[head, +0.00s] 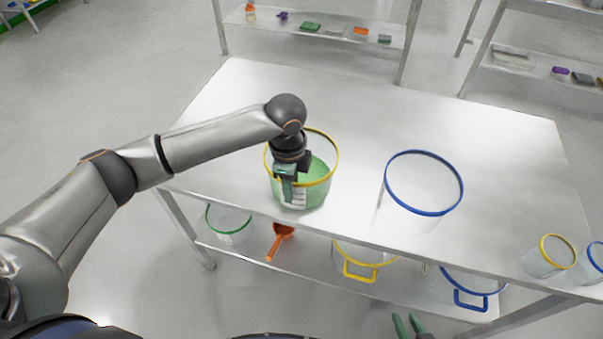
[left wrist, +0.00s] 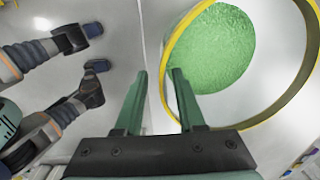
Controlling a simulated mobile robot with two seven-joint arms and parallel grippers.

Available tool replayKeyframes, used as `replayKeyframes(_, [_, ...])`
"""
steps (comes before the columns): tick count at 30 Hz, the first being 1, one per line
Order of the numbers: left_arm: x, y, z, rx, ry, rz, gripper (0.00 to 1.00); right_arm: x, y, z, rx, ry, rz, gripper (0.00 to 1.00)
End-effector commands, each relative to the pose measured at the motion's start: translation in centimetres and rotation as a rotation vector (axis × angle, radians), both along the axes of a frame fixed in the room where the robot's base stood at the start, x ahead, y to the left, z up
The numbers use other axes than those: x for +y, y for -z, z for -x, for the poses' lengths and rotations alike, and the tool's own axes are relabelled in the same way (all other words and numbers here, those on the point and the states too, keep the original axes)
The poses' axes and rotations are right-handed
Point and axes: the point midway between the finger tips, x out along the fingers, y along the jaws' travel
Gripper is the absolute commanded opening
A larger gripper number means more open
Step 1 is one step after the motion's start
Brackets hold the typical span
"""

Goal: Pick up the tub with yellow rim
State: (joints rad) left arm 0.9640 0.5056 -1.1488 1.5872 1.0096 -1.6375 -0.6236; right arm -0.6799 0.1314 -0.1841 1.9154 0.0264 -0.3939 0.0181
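A clear tub with a yellow rim (head: 333,172) stands upright on the steel table, holding green granules and bearing a white label. My left gripper (head: 286,190) is at its near left side, pointing down. In the left wrist view, the fingers of this gripper (left wrist: 160,75) are apart, with the yellow rim (left wrist: 166,62) passing between them: one finger appears inside the tub, the other outside. Whether either touches the wall cannot be told. My right gripper (head: 409,322) shows at the bottom edge of the head view, fingers apart and empty, away from the tub.
A large blue-rimmed tub (head: 458,204) stands to the right. A small yellow-rimmed tub (head: 545,262) and a small blue-rimmed tub (head: 587,267) stand at the right end. The lower shelf holds a green-rimmed tub (head: 229,233), an orange scoop (head: 281,236) and handled tubs. The table's back is clear.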

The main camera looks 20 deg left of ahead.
Motion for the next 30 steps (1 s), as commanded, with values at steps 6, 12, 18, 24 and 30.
replayKeyframes(6, [-0.1,1.8,-0.2,0.0,0.001,0.001,0.39,0.0,0.2,0.0,0.001,0.0,0.0,0.33])
replayKeyframes(12, [-0.4,4.6,-0.9,0.001,0.0,-0.001,0.39,0.0,0.4,0.0,0.002,0.0,0.0,0.33])
replayKeyframes(18, [-0.4,6.6,-1.1,0.0,0.001,0.0,0.39,0.0,0.6,0.1,0.002,0.0,0.0,0.33])
replayKeyframes(24, [-0.4,6.7,-1.1,-0.002,0.001,0.001,0.39,0.0,0.6,0.0,0.002,0.0,0.0,0.33])
replayKeyframes(30, [-0.4,6.7,-1.1,-0.002,0.001,0.001,0.21,0.0,0.6,0.0,0.002,0.0,0.0,0.33])
